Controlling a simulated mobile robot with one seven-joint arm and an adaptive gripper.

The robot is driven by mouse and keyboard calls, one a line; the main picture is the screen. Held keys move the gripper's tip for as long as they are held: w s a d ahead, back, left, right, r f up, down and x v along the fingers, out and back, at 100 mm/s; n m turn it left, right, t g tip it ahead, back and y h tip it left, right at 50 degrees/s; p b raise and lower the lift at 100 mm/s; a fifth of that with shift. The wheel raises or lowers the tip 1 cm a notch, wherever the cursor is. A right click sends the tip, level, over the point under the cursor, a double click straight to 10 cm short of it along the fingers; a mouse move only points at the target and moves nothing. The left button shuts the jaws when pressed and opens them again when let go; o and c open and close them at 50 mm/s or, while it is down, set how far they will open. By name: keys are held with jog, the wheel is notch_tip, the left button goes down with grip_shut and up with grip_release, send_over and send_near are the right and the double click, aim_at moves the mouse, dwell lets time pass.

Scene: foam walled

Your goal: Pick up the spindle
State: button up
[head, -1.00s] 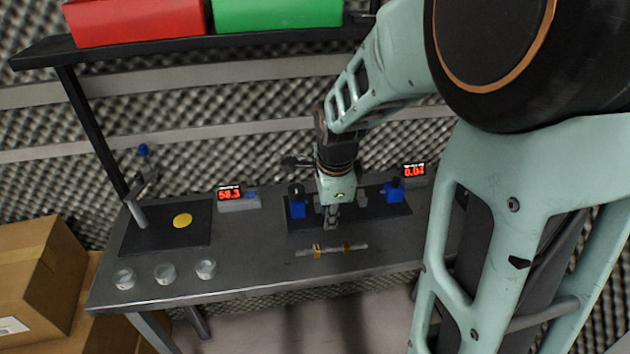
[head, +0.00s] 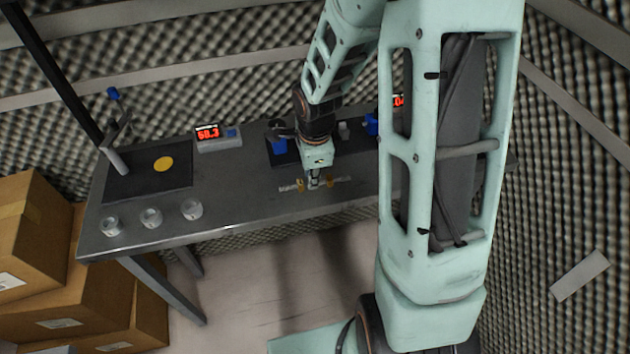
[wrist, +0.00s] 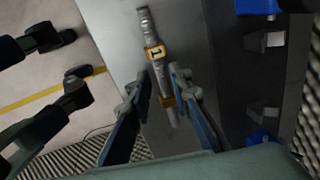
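The spindle (head: 289,188) is a thin grey stepped rod with two yellow-orange collars. It lies near the front edge of the dark table (head: 235,205). In the wrist view the spindle (wrist: 152,38) runs lengthwise between my fingers, and one collar carries a "1". My gripper (head: 314,181) is at its middle in the head view and hides that part. In the wrist view my gripper (wrist: 160,82) is open, with one finger on each side of the rod and gaps visible. I cannot tell whether the fingertips touch the table.
A black fixture with blue blocks (head: 279,146) stands just behind my gripper. A red digital display (head: 208,133) is to its left. Cardboard boxes (head: 100,285) stand on the floor.

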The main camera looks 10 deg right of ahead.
jog(key=shift+w+f, duration=0.25)
jog(key=shift+f, duration=0.95)
grip_shut()
jog(key=shift+r, duration=0.1)
